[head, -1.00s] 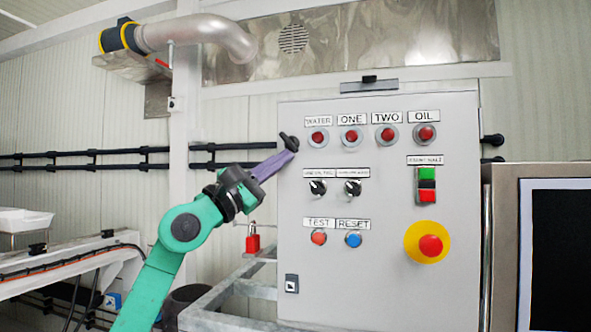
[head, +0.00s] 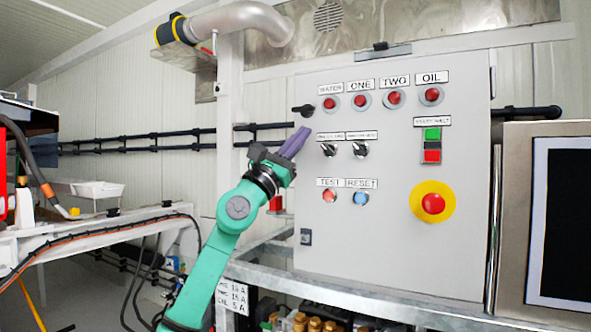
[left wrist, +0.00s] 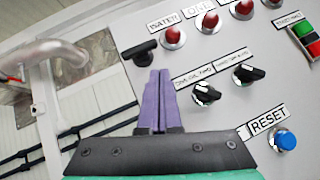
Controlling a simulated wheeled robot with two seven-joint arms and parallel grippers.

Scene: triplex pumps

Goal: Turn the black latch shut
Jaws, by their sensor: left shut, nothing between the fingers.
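The black latch (head: 303,110) is on the left edge of the grey control panel (head: 390,270), left of the WATER button. Its handle lies about level; it also shows in the left wrist view (left wrist: 139,51). My left gripper (head: 303,131), with purple fingers, is shut and empty. Its tips are just below the latch, in front of the panel's left edge. In the left wrist view the fingers (left wrist: 158,72) point up towards the latch, and I cannot tell if they touch it. My right gripper is not in view.
Red buttons (head: 395,97), black knobs (head: 360,149) and a yellow-ringed emergency stop (head: 433,204) stand out from the panel. A metal frame (head: 340,296) runs below it. A screen (head: 560,215) stands at the right. A white bench (head: 110,235) is at the left.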

